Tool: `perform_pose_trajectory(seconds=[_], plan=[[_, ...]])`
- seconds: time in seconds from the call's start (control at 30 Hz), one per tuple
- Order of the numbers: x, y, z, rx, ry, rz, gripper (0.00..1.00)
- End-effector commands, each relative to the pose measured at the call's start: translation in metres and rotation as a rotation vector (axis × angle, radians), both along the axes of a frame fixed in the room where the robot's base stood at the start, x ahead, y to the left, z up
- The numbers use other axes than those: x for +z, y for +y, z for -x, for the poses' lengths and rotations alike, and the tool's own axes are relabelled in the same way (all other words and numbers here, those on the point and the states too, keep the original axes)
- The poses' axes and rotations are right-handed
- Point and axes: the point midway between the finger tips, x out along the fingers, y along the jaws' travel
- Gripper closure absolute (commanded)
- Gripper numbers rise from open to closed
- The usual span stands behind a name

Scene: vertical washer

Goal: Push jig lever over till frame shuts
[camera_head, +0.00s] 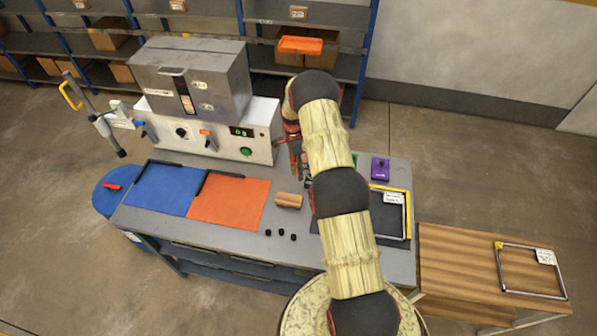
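A jig with a yellow and black rectangular frame (407,212) stands on the right end of the grey workbench (400,262). A white label is on it, and my arm covers its left part. I cannot pick out the jig's lever, nor tell whether the frame is shut. My gripper (298,160) is small and partly hidden by my arm, beside the right end of the washer. Whether its fingers are open or shut does not show. My arm reaches from the bottom of the picture over the bench.
The washer (200,125) stands at the bench's back left. Blue (162,190) and orange (229,200) mats, a wooden block (289,200) and a purple block (380,168) are on the bench. Another frame (530,270) lies on the wooden side table (450,275).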

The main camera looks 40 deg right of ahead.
Motion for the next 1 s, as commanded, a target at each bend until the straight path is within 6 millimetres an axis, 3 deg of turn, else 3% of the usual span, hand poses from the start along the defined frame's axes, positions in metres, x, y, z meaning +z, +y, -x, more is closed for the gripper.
perform_pose_trajectory(seconds=[0.23, 0.7, 1.0], plan=[[-0.0005, 0.0001, 0.0002, 0.000, 0.000, 0.000, 0.74], [-0.0003, 0.0002, 0.0003, 0.000, 0.001, 0.000, 1.00], [-0.0002, 0.0002, 0.0003, 0.000, 0.001, 0.000, 1.00]])
